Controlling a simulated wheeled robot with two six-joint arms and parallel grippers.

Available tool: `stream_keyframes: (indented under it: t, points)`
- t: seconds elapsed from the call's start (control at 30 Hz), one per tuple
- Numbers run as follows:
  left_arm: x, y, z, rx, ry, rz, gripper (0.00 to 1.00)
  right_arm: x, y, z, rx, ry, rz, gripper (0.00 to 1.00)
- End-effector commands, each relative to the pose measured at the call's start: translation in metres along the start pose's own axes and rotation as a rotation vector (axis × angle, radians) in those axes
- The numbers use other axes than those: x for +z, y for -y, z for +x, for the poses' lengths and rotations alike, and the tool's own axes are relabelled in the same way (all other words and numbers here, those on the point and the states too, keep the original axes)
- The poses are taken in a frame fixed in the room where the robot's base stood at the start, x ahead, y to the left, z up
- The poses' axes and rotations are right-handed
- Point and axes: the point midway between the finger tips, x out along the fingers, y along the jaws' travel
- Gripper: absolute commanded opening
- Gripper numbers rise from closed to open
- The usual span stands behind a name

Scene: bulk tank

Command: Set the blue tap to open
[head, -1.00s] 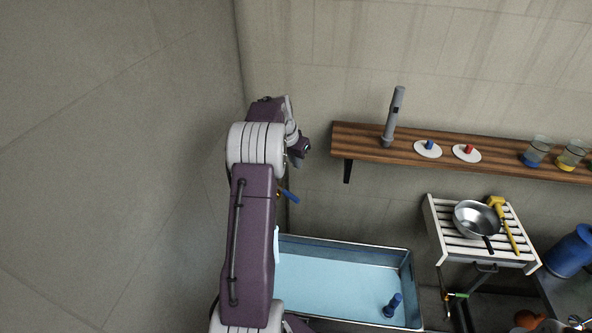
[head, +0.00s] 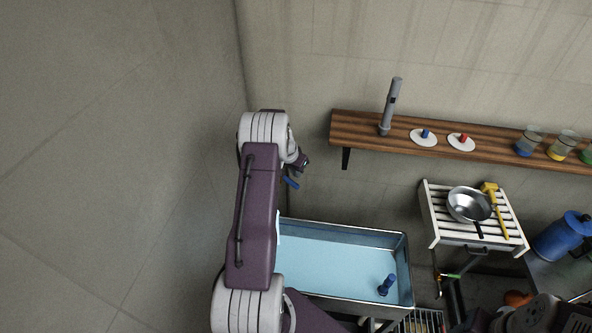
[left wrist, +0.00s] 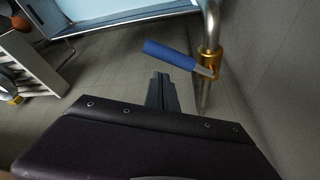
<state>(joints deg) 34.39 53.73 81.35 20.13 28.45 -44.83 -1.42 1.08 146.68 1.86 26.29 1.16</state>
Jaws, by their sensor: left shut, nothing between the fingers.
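The blue tap is a blue lever (left wrist: 168,53) on a brass valve body (left wrist: 208,62), fitted to a metal pipe (left wrist: 212,20) by the wall. In the left wrist view the lever sticks out to the left, roughly crosswise to the pipe. In the head view the blue lever (head: 291,183) shows just below my left gripper (head: 301,161); the valve body is mostly hidden by my arm. In the left wrist view my left gripper (left wrist: 162,82) is shut and empty, with its tips just below the lever in the picture. I cannot tell whether they touch. My right gripper is not in view.
A tank (head: 335,295) of pale blue liquid, with a dark blue object (head: 387,285) in it, lies below the tap. A wooden shelf (head: 350,128) is on the back wall. A slatted rack (head: 437,205) holds a pan (head: 468,204). A wall stands close beside the pipe.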

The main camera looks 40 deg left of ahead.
Motion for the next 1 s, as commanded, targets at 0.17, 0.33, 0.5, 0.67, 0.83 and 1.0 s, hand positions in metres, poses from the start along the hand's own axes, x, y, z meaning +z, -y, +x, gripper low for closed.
stream_keyframes:
  t: [0.17,0.33,0.5,0.67,0.83,1.0]
  points:
    - [0.002,0.0,0.0,0.0,0.0,0.0,0.0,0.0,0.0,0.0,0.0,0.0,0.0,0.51]
    - [0.002,0.0,0.0,0.0,0.0,0.001,0.0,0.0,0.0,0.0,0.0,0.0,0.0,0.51]
    - [0.004,0.0,0.002,0.006,-0.001,0.017,0.0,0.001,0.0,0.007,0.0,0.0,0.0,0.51]
    - [0.01,-0.001,0.004,0.029,-0.002,0.079,0.0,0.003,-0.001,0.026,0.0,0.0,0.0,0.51]
    - [0.019,-0.001,0.003,0.071,-0.003,0.197,0.0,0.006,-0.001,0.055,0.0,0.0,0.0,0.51]
    - [0.028,0.0,-0.003,0.115,-0.001,0.311,0.0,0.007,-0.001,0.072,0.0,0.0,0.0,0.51]
